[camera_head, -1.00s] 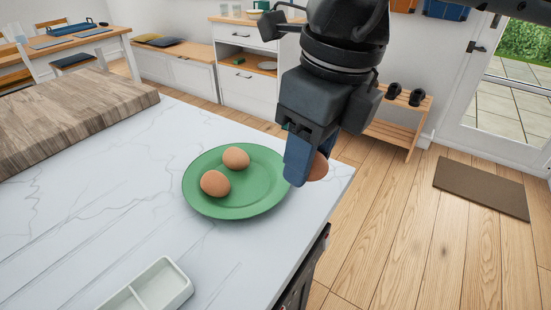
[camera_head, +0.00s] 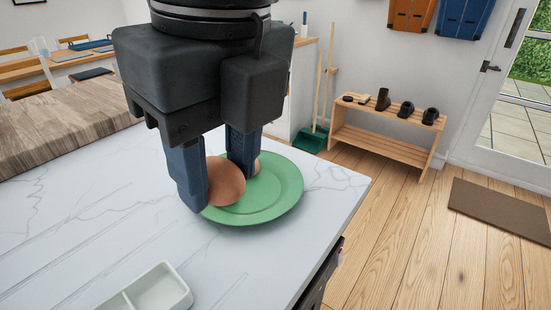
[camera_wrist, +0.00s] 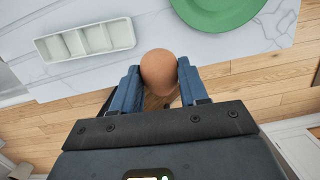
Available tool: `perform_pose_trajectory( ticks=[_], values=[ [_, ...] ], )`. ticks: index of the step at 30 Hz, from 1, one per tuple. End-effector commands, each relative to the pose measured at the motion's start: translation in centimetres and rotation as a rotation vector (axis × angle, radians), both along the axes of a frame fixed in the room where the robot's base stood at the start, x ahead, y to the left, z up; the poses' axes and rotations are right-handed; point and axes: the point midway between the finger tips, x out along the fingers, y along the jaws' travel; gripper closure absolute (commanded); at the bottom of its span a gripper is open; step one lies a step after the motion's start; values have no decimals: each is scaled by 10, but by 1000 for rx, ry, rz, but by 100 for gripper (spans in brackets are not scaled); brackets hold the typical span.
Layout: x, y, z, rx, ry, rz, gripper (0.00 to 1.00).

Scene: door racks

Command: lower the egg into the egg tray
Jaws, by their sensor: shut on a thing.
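My gripper (camera_head: 217,190) is shut on a brown egg (camera_head: 226,184), which sits between its two blue fingers. The held egg (camera_wrist: 158,70) also shows in the wrist view, clear of the tray. The white egg tray (camera_head: 160,291) lies on the counter at the lower edge of the head view, partly cut off. In the wrist view the tray (camera_wrist: 85,53) is at upper left, with its compartments empty. The green plate (camera_head: 280,195) is behind the held egg in the head view. Part of another egg (camera_head: 257,167) shows behind a finger.
The white marble counter (camera_head: 100,215) is clear between plate and tray. The counter's right edge drops to the wooden floor (camera_head: 400,250). A shoe bench (camera_head: 385,140) stands beyond, against the wall.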

Motion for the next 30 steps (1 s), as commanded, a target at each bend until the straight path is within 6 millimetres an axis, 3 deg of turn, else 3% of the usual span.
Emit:
perform_pose_trajectory(
  ticks=[3,15,21,30],
  values=[
    [-7,18,-16,-1,-2,3,67],
    [-26,67,-47,1,-2,2,67],
    [-31,81,-55,0,-2,1,67],
    [-32,84,-55,-1,-1,0,67]
  ],
)
